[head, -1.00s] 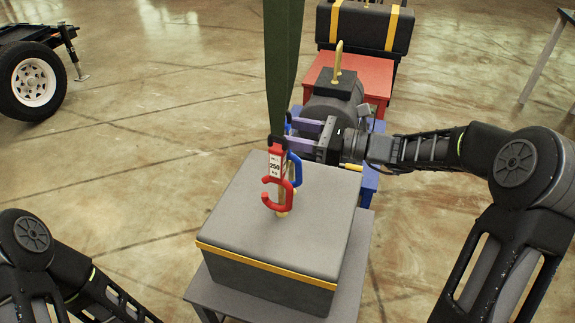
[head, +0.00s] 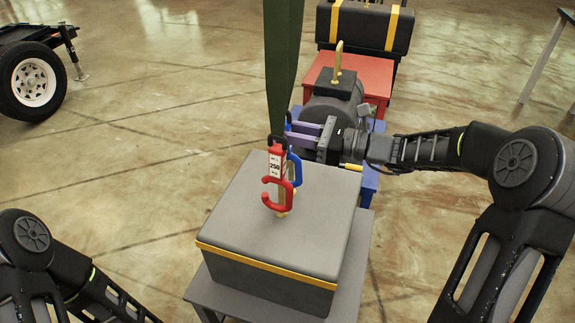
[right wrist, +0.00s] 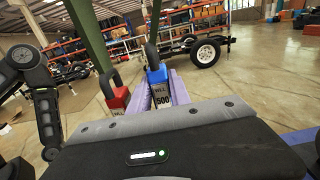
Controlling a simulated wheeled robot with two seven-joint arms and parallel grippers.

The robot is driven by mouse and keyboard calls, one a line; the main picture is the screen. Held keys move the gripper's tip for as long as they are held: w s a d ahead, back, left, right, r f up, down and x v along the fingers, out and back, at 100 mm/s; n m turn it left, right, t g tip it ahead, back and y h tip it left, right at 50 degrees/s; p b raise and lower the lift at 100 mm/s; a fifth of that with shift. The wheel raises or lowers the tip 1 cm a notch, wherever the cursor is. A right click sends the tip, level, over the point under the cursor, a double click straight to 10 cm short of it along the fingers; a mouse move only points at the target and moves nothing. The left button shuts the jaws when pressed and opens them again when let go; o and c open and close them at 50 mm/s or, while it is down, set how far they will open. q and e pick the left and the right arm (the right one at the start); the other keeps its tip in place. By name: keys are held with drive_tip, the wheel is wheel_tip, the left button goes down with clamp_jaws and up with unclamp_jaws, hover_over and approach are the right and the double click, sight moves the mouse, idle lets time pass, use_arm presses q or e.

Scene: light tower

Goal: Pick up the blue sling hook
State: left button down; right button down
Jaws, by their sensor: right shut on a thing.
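The blue sling hook (head: 294,168) hangs from a green sling, partly hidden behind the red hook (head: 277,176) marked 250. My right gripper (head: 289,131) comes in from the right, its purple fingers shut on the upper part of the blue hook. In the right wrist view the blue hook (right wrist: 157,76), marked WLL 500, sits between the purple fingers, with the red hook (right wrist: 118,98) to its left. Of my left arm only links show at the lower left; its gripper is out of view.
A grey case (head: 280,205) with a yellow band stands under the hooks on a grey stand. Behind it are a grey cylinder (head: 330,108), a red stand (head: 378,75) and a black case with yellow straps (head: 365,28).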

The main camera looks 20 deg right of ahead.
drive_tip(key=shift+r, duration=0.15)
drive_tip(key=shift+s+d+r, duration=0.2)
drive_tip(key=shift+d+r, duration=0.2)
drive_tip(key=shift+r, duration=0.05)
drive_tip(key=s+d+r+p, duration=0.3)
drive_tip(key=s+d+r, duration=0.4)
drive_tip(key=d, duration=0.4)
idle(0.5)
drive_tip(key=shift+d, duration=0.1)
idle(0.8)
